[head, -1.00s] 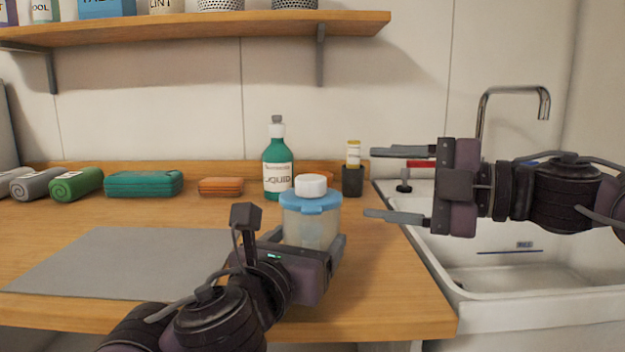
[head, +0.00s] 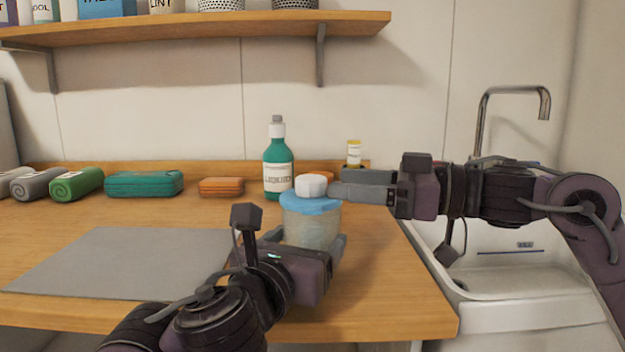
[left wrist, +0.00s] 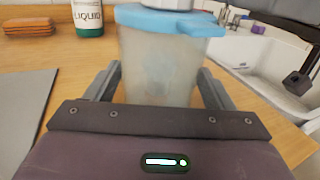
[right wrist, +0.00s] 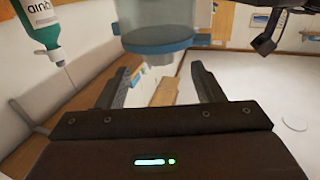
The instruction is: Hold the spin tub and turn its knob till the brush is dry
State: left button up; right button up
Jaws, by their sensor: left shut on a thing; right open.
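The spin tub (head: 310,228) is a cloudy, translucent cup with a blue lid (head: 318,204) and a white knob (head: 311,185) on top. It stands upright near the table's front right. My left gripper (head: 307,240) is shut around the tub's body, one finger on each side in the left wrist view (left wrist: 158,80). My right gripper (head: 334,188) is level with the knob, just to its right. In the right wrist view its fingers are open and the knob (right wrist: 158,59) lies at the gap between their tips. The brush cannot be made out through the cloudy wall.
A green liquid bottle (head: 278,165) stands behind the tub. A dark cup holding a yellow-topped bottle (head: 354,154) is behind my right gripper. The sink (head: 520,275) is at right, a grey mat (head: 125,262) at left. Rolled towels (head: 76,184) and cases lie along the back.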

aim_at(312, 177)
jog(key=x, duration=0.6)
jog(key=shift+a, duration=0.1)
jog(key=shift+c, duration=0.3)
jog(key=c, duration=0.9)
jog(key=shift+t, duration=0.3)
